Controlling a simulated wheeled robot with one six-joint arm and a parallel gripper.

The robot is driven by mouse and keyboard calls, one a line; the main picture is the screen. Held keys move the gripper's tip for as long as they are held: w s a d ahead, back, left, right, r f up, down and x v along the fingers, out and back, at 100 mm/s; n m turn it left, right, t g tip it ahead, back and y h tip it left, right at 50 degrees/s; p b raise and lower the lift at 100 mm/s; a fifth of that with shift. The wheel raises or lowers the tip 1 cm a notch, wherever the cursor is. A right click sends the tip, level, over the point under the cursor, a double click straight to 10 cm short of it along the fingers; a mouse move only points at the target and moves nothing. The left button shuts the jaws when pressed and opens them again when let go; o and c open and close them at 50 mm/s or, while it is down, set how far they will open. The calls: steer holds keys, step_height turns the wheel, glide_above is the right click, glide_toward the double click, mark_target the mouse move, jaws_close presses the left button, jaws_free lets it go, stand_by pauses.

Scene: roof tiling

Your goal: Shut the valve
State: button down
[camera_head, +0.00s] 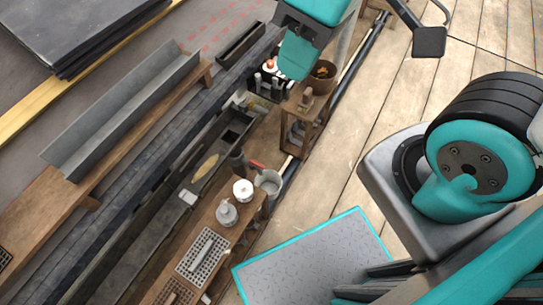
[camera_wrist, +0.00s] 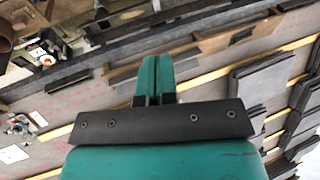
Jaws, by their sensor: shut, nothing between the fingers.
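I cannot make out the valve for certain in either view. A small white fitting with an orange-red top (camera_head: 271,65) stands near the top middle of the head view, just left of my gripper, and may be part of it. My gripper (camera_head: 294,66) hangs over that area in the head view, partly hiding what is behind it. In the wrist view my gripper's teal fingers (camera_wrist: 156,80) are together with nothing between them. Small pale fittings (camera_wrist: 42,55) show at the far left of the wrist view, too small to identify.
A wooden bench with white-lidded pots (camera_head: 227,213) and a perforated tray (camera_head: 202,251) stands lower middle. A long grey gutter (camera_head: 125,110) lies at left. Dark sheets (camera_head: 82,28) are stacked top left. A brown bucket (camera_head: 322,78) stands right of my gripper. Plank floor (camera_head: 400,105) is partly clear.

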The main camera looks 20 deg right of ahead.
steer(key=w+d+f+y+b, duration=0.1)
steer(key=w+d+f+b, duration=0.1)
steer(key=w+f+b, duration=0.6)
steer(key=w+d+f+b, duration=0.25)
steer(key=w+f, duration=0.25)
steer(key=f, duration=0.7)
steer(key=w+d+f+y+b, duration=0.1)
steer(key=w+f+b, duration=0.55)
steer(key=f, duration=0.35)
steer(key=w+d+f+b, duration=0.1)
steer(key=d+f+b, duration=0.2)
steer(key=f, duration=0.6)
steer(key=w+d+f+b, duration=0.2)
steer(key=d+f+b, duration=0.1)
steer(key=f, duration=0.7)
steer(key=w+d+f+n+y+b, duration=0.1)
steer(key=d+f+b, duration=0.2)
steer(key=f, duration=0.7)
steer(key=shift+w+t, duration=0.3)
steer(key=shift+a+f, duration=0.1)
steer(key=shift+f, duration=0.05)
